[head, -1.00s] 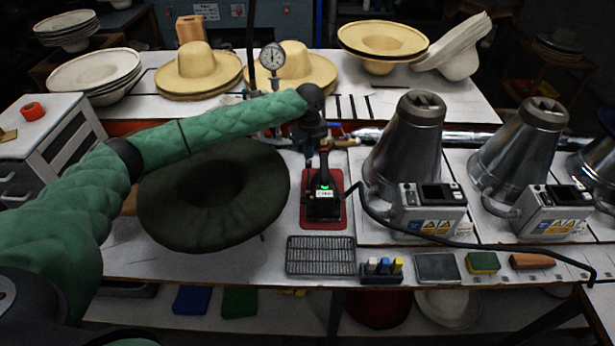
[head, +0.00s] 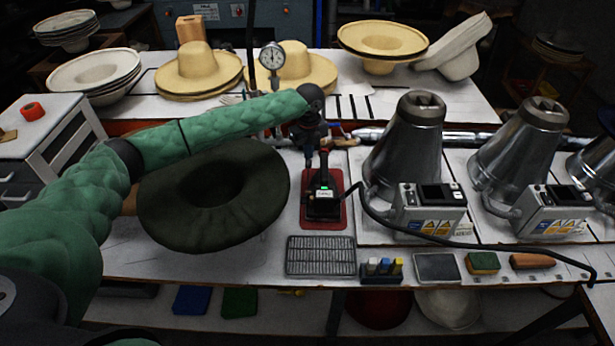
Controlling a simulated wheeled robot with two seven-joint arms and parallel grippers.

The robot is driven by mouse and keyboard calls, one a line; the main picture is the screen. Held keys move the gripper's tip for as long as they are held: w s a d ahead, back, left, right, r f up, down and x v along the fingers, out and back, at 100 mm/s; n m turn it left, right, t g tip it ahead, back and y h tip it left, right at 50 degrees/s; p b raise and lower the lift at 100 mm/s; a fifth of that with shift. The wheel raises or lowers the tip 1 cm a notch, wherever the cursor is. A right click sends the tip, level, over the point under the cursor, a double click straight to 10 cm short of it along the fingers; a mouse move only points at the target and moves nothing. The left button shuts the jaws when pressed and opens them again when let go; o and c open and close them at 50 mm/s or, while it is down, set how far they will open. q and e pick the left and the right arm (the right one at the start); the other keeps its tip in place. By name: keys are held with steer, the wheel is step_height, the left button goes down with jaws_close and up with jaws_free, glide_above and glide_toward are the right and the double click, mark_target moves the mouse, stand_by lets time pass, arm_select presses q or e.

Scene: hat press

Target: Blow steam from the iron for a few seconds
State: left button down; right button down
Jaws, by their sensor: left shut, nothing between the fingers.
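The iron (head: 323,203) is a small dark block with a lit green display, standing on a red mat (head: 338,215) at the middle of the bench. My left arm, in a green sleeve, reaches across from the left. My left gripper (head: 322,163) points down just above and behind the iron. Its fingers look shut and empty, close to the top of the iron; I cannot tell if they touch it. No steam shows. My right gripper is not in view.
A dark felt hat (head: 213,195) lies left of the iron, under my arm. A wire rack (head: 320,256) lies in front. A metal cone press (head: 405,143) stands right, with a black hose curving before it. Straw hats (head: 200,70) sit behind.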

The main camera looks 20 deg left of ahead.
mark_target(308, 162)
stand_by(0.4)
arm_select(q)
steer(key=shift+f, duration=1.6)
stand_by(0.4)
steer(key=shift+r+p, duration=2.65)
steer(key=shift+r, duration=0.9)
